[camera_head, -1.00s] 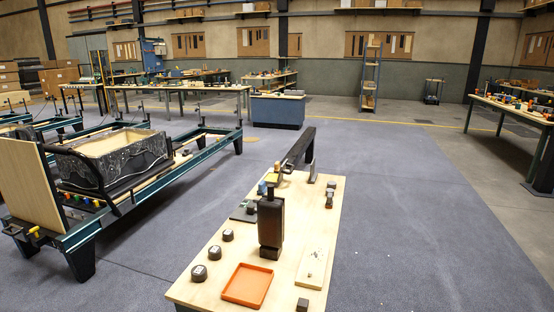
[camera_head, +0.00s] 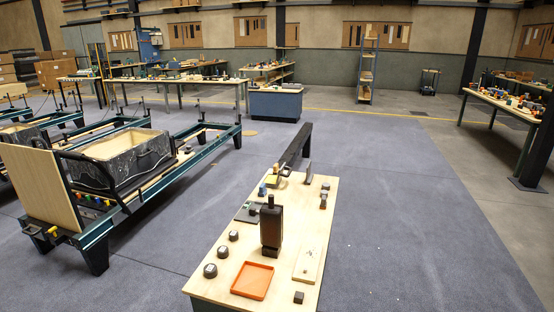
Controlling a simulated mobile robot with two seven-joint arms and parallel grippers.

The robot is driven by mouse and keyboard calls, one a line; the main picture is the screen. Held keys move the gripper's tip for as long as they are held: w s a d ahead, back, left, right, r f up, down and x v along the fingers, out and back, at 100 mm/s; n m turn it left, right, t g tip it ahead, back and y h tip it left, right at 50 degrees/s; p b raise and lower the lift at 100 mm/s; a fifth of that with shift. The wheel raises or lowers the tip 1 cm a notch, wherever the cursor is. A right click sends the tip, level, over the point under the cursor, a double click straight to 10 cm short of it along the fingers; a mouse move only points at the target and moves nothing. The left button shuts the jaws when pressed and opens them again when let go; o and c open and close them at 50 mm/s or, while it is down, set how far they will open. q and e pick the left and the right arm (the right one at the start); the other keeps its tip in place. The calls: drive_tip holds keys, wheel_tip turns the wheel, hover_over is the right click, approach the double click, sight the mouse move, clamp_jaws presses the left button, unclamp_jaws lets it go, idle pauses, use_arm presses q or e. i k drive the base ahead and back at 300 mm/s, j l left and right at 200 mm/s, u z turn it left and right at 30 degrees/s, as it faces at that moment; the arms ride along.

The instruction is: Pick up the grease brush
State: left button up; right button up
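I cannot make out a grease brush for certain; the small things on the near workbench (camera_head: 300,222) are too small to tell apart. At its far end lie a small yellow item (camera_head: 285,170) and a blue item (camera_head: 262,190). Small dark and brown pieces (camera_head: 324,197) lie along its right side. An upright black device (camera_head: 271,226) stands mid-bench and may hide things behind it. Neither of my grippers shows in the view.
An orange tray (camera_head: 252,281), dark round pucks (camera_head: 210,270), a pale board (camera_head: 309,263) and a black block (camera_head: 299,297) occupy the bench's near half. A reformer frame (camera_head: 190,165) stands left. Open floor (camera_head: 420,230) lies right. A cluttered table (camera_head: 505,105) stands far right.

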sight(276, 169)
drive_tip(key=i+j+u, duration=0.75)
drive_tip(key=u, duration=0.2)
drive_tip(key=i+j+u, duration=0.25)
drive_tip(key=u, duration=0.15)
drive_tip(key=i+j+u, duration=0.2)
drive_tip(key=u, duration=0.15)
drive_tip(key=i+j, duration=0.15)
drive_tip(key=i, duration=0.45)
drive_tip(key=i+j, duration=0.15)
drive_tip(key=i, duration=0.45)
drive_tip(key=i+l+z, duration=0.1)
drive_tip(key=i+z, duration=0.55)
drive_tip(key=z, duration=0.15)
drive_tip(key=i+z, duration=0.35)
drive_tip(key=i+l+z, duration=0.1)
drive_tip(key=i+z, duration=0.35)
drive_tip(key=i+j+z, duration=0.1)
drive_tip(key=i+z, duration=0.9)
drive_tip(key=i+j+z, duration=0.3)
drive_tip(key=i+z, duration=0.15)
drive_tip(key=i, duration=0.2)
drive_tip(key=i+z, duration=0.4)
drive_tip(key=i+j+z, duration=0.15)
drive_tip(key=z, duration=0.2)
drive_tip(key=i+j+z, duration=0.25)
drive_tip(key=z, duration=0.15)
drive_tip(key=i+j+z, duration=0.35)
drive_tip(key=k+l, duration=0.1)
